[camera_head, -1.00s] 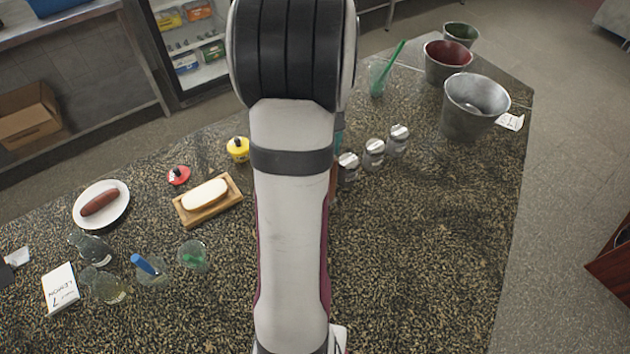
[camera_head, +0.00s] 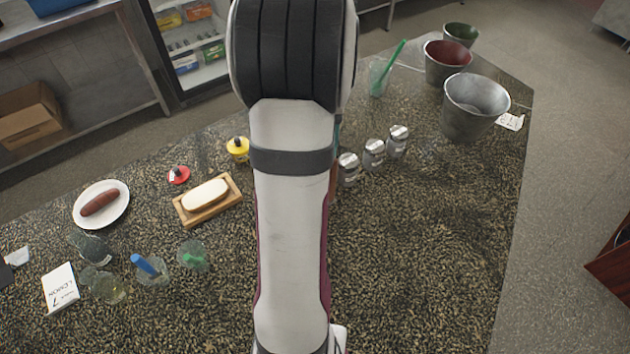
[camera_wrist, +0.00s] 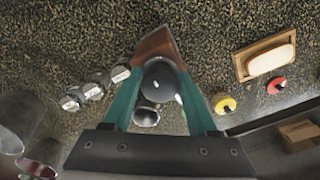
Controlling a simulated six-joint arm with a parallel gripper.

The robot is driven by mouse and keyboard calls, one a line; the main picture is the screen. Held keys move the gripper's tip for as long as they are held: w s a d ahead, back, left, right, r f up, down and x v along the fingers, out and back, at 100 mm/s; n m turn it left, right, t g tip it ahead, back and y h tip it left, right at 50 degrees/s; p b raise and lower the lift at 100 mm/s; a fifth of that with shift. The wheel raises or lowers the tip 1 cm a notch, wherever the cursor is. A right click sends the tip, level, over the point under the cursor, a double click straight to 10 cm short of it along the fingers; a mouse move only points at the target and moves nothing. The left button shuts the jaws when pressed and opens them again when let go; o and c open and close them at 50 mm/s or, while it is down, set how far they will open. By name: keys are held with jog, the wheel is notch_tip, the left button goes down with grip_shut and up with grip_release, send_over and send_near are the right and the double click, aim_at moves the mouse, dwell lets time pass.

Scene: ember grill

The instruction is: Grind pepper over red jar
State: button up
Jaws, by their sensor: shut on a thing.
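The red jar (camera_head: 179,175) stands on the counter at the left in the head view, beside the bread board. It also shows at the right of the wrist view (camera_wrist: 276,86). My gripper (camera_wrist: 160,72) has its teal fingers shut on the pepper grinder (camera_wrist: 158,45), a brown body with a dark round top. The grinder is held away from the red jar, with the yellow jar nearer to it. In the head view my arm hides nearly all of the gripper and grinder; only a brown sliver (camera_head: 333,180) shows beside the arm.
A yellow jar (camera_head: 238,150) and a wooden board (camera_head: 232,202) with bread (camera_head: 205,194) flank the red jar. A plate (camera_head: 119,210) with a sausage and several glasses stand left. Several metal-topped shakers (camera_head: 373,154) and buckets (camera_head: 466,122) stand right. The front right counter is clear.

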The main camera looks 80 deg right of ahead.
jog(key=m, duration=1.1)
jog(key=shift+m, duration=0.4)
jog(key=m, duration=1)
jog(key=shift+m, duration=0.4)
jog(key=o, duration=0.8)
jog(key=shift+c, duration=0.2)
